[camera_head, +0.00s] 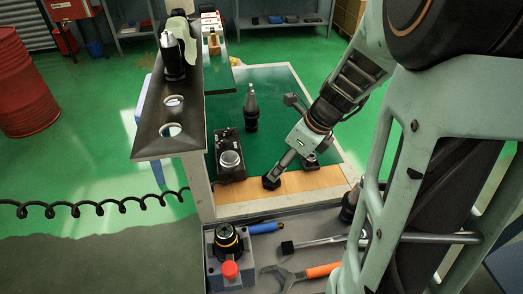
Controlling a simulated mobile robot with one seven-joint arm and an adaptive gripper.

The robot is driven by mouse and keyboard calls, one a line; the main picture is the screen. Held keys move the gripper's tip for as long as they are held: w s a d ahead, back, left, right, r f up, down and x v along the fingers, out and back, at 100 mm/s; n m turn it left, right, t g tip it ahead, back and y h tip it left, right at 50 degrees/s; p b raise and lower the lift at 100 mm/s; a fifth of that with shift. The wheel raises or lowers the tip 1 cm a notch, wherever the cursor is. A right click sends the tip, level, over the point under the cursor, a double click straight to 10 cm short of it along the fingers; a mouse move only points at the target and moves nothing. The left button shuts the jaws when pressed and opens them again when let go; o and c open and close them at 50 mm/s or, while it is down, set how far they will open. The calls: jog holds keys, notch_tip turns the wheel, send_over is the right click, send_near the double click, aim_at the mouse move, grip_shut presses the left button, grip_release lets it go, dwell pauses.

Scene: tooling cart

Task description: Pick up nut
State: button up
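I cannot make out a nut for certain. My gripper (291,171) is open, its two dark fingertips spread apart and pointing down at the wooden front strip (292,188) of the green-topped cart. I see nothing held between the fingertips; whether they touch the strip is unclear. A black block with a round silver piece (231,159) sits left of my gripper on the green top (283,110). A dark tapered tool holder (251,108) stands upright behind it.
The grey front tray holds a fixture with a black-and-yellow round part (228,240), a red knob (230,269), a blue-handled tool (265,228), a black-headed tool (287,247) and an orange-handled wrench (322,270). A raised dark shelf with holes (152,142) stands at left.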

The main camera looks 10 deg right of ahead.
jog(key=b+x, duration=0.1)
jog(key=x, duration=0.7)
jog(key=shift+w+f+b, duration=0.15)
jog(key=shift+w+b, duration=0.05)
jog(key=shift+b, duration=0.1)
jog(key=c, duration=1.5)
